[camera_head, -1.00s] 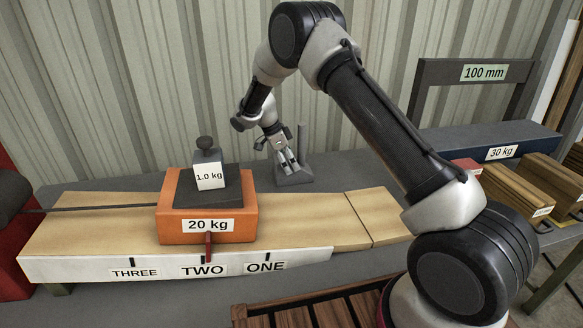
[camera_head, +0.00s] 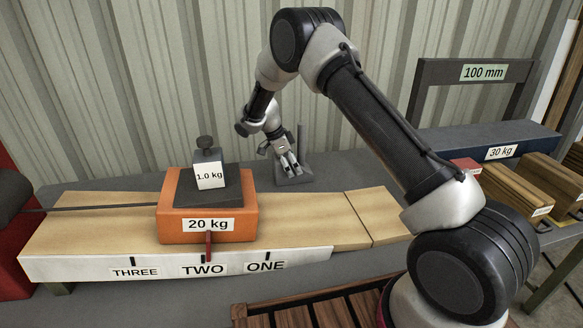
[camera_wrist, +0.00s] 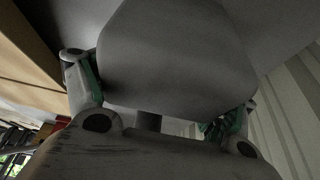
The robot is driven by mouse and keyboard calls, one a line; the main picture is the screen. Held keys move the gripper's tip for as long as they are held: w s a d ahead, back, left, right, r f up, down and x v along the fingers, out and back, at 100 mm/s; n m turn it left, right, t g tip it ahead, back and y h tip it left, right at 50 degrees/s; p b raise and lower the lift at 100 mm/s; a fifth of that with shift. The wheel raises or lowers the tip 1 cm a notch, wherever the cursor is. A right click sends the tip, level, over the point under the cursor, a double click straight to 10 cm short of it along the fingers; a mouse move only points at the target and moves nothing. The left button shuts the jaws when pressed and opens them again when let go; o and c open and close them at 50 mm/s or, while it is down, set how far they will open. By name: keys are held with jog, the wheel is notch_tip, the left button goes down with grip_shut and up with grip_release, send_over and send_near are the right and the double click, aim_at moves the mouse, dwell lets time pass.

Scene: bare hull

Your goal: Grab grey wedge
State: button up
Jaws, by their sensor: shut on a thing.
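The grey wedge (camera_head: 297,180) is at the back of the grey table, near the corrugated wall. It has a low sloping part and a thin upright part at its back right. My gripper (camera_head: 287,163) points down at it, with its fingers against it. In the wrist view a large grey body of the wedge (camera_wrist: 175,60) fills the space between the two green-padded fingers (camera_wrist: 160,105). My gripper is shut on it. The fingers hide part of the wedge in the head view. I cannot tell whether its underside touches the table.
An orange 20 kg block (camera_head: 180,230) sits on the wooden board (camera_head: 90,225), with a dark plate and a 1.0 kg weight (camera_head: 208,170) on top. A blue 30 kg block (camera_head: 470,142) and wooden blocks (camera_head: 515,190) are at the right. The corrugated wall (camera_head: 180,80) is close behind.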

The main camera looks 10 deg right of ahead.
jog(key=shift+s+f, duration=0.2)
jog(key=shift+f, duration=0.05)
